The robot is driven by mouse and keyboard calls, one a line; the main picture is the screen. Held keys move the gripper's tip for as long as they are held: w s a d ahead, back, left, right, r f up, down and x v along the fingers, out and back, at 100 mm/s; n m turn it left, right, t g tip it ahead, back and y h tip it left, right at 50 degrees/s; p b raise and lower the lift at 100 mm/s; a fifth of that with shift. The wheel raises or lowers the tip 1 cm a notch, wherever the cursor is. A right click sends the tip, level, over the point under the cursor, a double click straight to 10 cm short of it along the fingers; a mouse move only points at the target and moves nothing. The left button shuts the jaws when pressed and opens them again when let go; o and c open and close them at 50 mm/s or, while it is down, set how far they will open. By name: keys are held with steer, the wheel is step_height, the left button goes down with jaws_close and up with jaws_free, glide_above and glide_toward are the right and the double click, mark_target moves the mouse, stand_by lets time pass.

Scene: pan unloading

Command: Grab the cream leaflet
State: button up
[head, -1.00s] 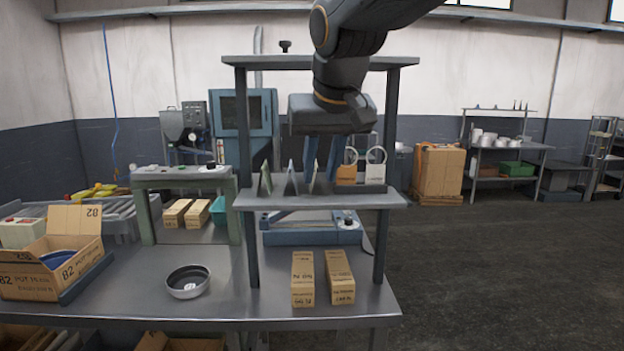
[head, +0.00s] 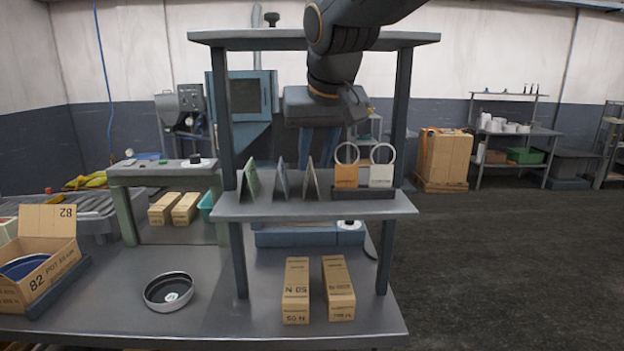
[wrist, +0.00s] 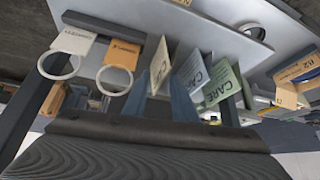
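The cream leaflet (head: 311,180) stands folded like a tent on the raised shelf (head: 300,207), right of a grey-blue leaflet (head: 282,181) and a green leaflet (head: 250,180). In the wrist view, the cream leaflet (wrist: 160,68) shows in line with the gap between my fingers. The grey-blue leaflet (wrist: 191,77) and green leaflet (wrist: 223,82) are to its right. My gripper (head: 319,148) is open and empty, pointing down behind the cream leaflet in the head view. Its two blue fingers show apart in the wrist view (wrist: 164,100). I cannot tell whether they touch the leaflet.
An orange tag (head: 346,176) and a white tag (head: 381,176) with rings stand in a dark holder close on the right. Shelf posts and a top board (head: 230,40) frame the space. Two cartons (head: 296,290) and a round pan (head: 170,291) are below.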

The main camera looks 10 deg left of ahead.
steer(key=shift+p+x, duration=0.75)
steer(key=shift+x, duration=1.35)
steer(key=shift+s, duration=0.1)
jaws_close()
steer(key=shift+r+b, duration=0.55)
steer(key=shift+r, duration=0.15)
steer(key=s+d+p, duration=0.2)
steer(key=s+d, duration=0.1)
steer(key=s, duration=0.5)
steer(key=s+d+p, duration=0.2)
steer(key=s+d, duration=0.2)
steer(key=s, duration=0.4)
steer(key=shift+d+p, duration=0.3)
